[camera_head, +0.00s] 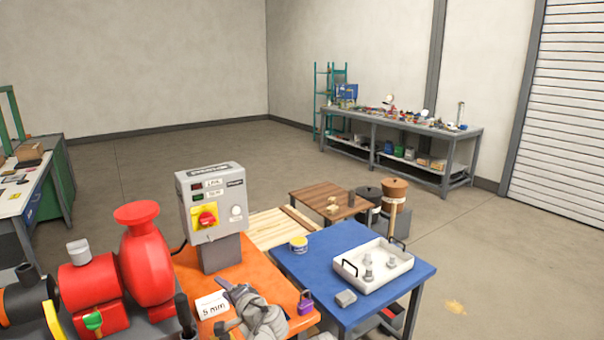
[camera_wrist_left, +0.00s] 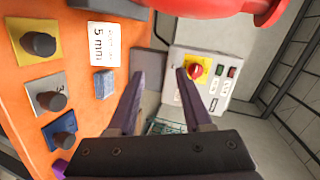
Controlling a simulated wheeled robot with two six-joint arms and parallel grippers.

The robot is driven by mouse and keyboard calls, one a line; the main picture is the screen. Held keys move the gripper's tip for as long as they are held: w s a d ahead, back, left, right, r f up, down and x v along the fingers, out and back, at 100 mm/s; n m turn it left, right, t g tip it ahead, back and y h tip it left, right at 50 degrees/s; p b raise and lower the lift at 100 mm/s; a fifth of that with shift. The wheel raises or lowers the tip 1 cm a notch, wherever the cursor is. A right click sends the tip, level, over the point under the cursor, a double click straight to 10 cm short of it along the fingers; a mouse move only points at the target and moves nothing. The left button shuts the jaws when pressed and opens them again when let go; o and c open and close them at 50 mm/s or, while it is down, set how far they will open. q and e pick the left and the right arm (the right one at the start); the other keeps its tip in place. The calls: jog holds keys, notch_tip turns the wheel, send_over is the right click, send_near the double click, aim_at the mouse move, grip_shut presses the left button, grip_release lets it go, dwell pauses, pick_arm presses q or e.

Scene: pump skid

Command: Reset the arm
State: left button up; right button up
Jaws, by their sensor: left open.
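My left gripper (camera_head: 234,291) is low in the head view, over the orange table (camera_head: 262,272), with its grey wrist behind it. In the left wrist view the two purple-grey fingers of the left gripper (camera_wrist_left: 160,75) are spread apart with nothing between them. Beyond them is the grey control box (camera_wrist_left: 207,80), which stands upright on the orange table in the head view (camera_head: 213,200). It has a red switch on a yellow plate. The gripper partly hides the table. My right gripper does not show.
A "5 mm" card (camera_head: 212,305) and a purple padlock (camera_head: 305,303) are near the gripper. Knobs on coloured plates (camera_wrist_left: 52,101) and a blue block (camera_wrist_left: 104,85) show in the wrist view. A red pump (camera_head: 146,260) stands left; a blue table (camera_head: 311,268) with a white tray (camera_head: 391,273) is right.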

pick_arm(q)
jog(key=s+d+f+n+g+h, duration=0.2)
jog(key=s+d+f+g, duration=0.15)
jog(key=s+f, duration=0.25)
jog(key=s+d+f+n+g+h, duration=0.2)
jog(key=s+f+g, duration=0.2)
jog(key=s+f, duration=0.2)
jog(key=s+d+f+g+h, duration=0.4)
jog(key=s+d, duration=0.5)
jog(key=s, duration=0.2)
jog(key=shift+s+f+h, duration=0.15)
jog(key=shift+s+h, duration=0.05)
jog(key=shift+h, duration=0.1)
